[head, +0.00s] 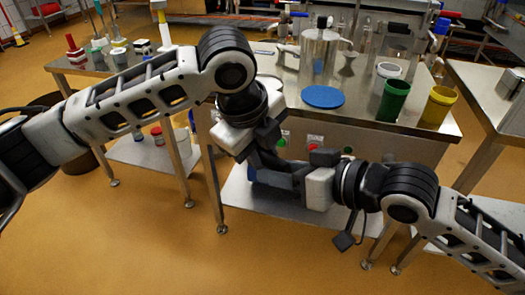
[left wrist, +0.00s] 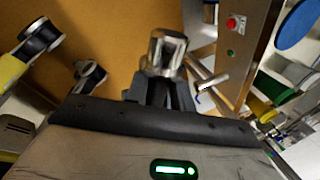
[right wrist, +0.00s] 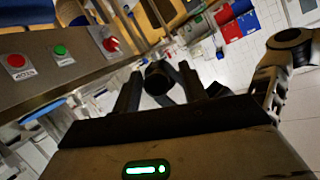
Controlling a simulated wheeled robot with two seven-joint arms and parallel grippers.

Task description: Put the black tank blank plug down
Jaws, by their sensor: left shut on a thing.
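In the left wrist view my left gripper (left wrist: 165,88) is shut on a shiny metal fitting (left wrist: 165,50), which stands out past the fingertips. In the right wrist view a black, round-ended piece (right wrist: 158,77), which looks like the black plug, sits between the fingers of my right gripper (right wrist: 157,92). Those fingers look spread, and I cannot tell whether they touch it. In the head view my left gripper (head: 268,158) and right gripper (head: 298,172) are close together in front of the middle steel table; what is between them is hidden by dark parts.
The steel table (head: 400,128) carries a steel tank (head: 318,55), a blue disc (head: 323,97), a green cup (head: 392,100) and a yellow cup (head: 438,106). A red button (right wrist: 15,60) and a green button (right wrist: 60,50) are on its front panel. A lower shelf (head: 240,200) lies underneath.

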